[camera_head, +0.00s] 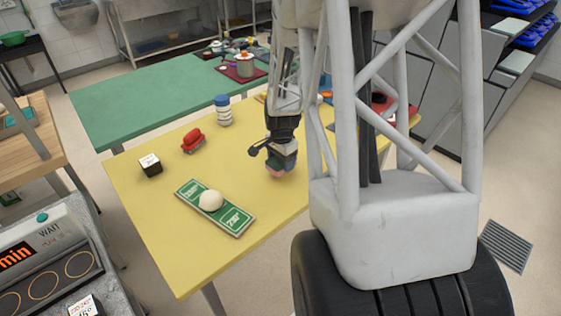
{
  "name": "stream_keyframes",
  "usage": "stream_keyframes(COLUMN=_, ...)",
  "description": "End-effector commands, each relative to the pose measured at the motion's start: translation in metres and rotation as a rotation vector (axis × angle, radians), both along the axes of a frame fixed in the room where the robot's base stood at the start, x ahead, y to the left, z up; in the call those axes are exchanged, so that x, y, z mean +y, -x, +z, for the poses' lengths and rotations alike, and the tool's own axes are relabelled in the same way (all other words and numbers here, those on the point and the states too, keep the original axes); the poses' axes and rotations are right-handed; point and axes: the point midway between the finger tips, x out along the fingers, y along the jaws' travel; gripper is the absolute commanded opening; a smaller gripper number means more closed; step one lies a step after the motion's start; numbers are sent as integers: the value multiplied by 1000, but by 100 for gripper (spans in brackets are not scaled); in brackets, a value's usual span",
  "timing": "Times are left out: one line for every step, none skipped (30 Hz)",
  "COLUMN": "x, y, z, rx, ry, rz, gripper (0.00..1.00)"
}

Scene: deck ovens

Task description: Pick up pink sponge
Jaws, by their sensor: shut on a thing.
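The pink sponge (276,171) is in the head view, at the middle right of the yellow table (165,235). Only a small pink part of it shows below my gripper (275,163). My gripper points down and is shut on the sponge. The fingers and my arm hide most of it. I cannot tell whether the sponge touches the table or is just above it.
A green sign (236,220) with a pale round ball (211,200) lies left of my gripper. A red object (193,140), a dark cube (150,164) and a blue-lidded jar (223,110) stand farther back. The table's front left is clear.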

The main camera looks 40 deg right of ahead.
Motion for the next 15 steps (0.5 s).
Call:
stream_keyframes(x=4, y=6, z=2, rx=-2, ry=1, rz=0, gripper=46)
stream_keyframes(x=6, y=9, z=2, rx=-2, ry=1, rz=0, gripper=46)
stream_keyframes(x=9, y=15, z=3, rx=-2, ry=1, rz=0, gripper=46)
stream_keyframes(x=12, y=19, z=3, rx=-2, ry=1, rz=0, gripper=46)
stream_keyframes(x=15, y=23, z=4, rx=-2, ry=1, rz=0, gripper=46)
stream_keyframes(x=18, y=28, z=4, rx=-2, ry=1, rz=0, gripper=46)
stream_keyframes(x=21, y=32, z=5, rx=-1, ry=1, rz=0, gripper=46)
stream_keyframes(x=23, y=37, z=5, rx=-1, ry=1, rz=0, gripper=46)
stream_keyframes(x=27, y=42, z=6, rx=-2, ry=1, rz=0, gripper=46)
stream_keyframes(x=30, y=46, z=6, rx=-2, ry=1, rz=0, gripper=46)
stream_keyframes(x=32, y=51, z=7, rx=-2, ry=1, rz=0, gripper=46)
stream_keyframes(x=36, y=57, z=7, rx=-1, ry=1, rz=0, gripper=46)
stream_keyframes(x=39, y=61, z=8, rx=-2, ry=1, rz=0, gripper=46)
stream_keyframes(x=41, y=64, z=8, rx=-2, ry=1, rz=0, gripper=46)
stream_keyframes(x=45, y=70, z=9, rx=-2, ry=1, rz=0, gripper=46)
